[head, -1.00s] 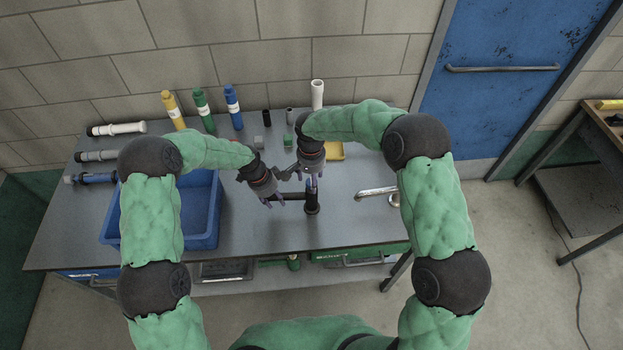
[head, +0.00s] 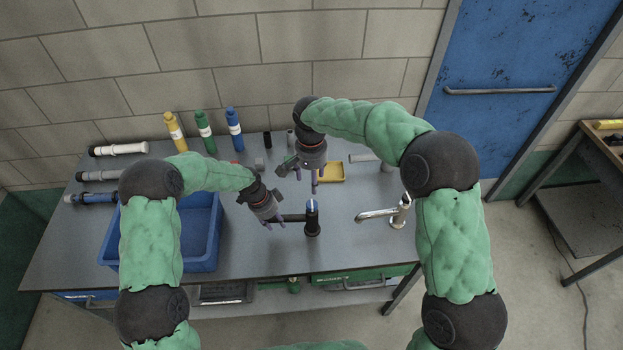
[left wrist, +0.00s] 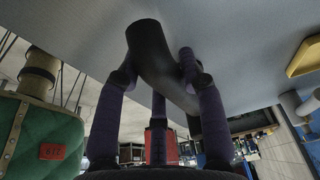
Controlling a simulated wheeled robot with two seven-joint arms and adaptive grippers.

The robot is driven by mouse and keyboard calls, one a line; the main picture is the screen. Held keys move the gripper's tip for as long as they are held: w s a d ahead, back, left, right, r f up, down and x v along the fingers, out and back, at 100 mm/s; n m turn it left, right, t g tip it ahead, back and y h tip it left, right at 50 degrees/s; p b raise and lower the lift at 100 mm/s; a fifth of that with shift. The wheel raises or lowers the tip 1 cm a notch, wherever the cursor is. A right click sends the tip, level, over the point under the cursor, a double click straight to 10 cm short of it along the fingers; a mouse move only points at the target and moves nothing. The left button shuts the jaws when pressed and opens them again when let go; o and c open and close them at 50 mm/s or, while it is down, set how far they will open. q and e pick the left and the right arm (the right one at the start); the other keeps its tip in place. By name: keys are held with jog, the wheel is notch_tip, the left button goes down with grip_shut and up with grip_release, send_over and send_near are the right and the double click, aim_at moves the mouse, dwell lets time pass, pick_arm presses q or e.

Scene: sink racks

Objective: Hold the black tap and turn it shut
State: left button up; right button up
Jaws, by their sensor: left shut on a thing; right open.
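The black tap (head: 312,222) stands upright near the front of the grey bench, with a blue mark on its top. Its dark spout (head: 293,218) points left. My left gripper (head: 272,222) is shut on the spout's end. In the left wrist view the black spout (left wrist: 155,55) lies between the purple fingers. My right gripper (head: 307,180) is open and empty, above and behind the tap top, apart from it.
A blue basin (head: 205,262) is at left on the bench. A chrome tap (head: 398,212) stands to the right of the black one, near my right arm. A yellow tray (head: 332,173) and several coloured bottles (head: 204,130) are at the back.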

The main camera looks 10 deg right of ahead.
pick_arm(q)
jog(key=o, duration=1.1)
jog(key=shift+o, duration=0.2)
jog(key=v, duration=1.2)
jog(key=shift+f, duration=0.1)
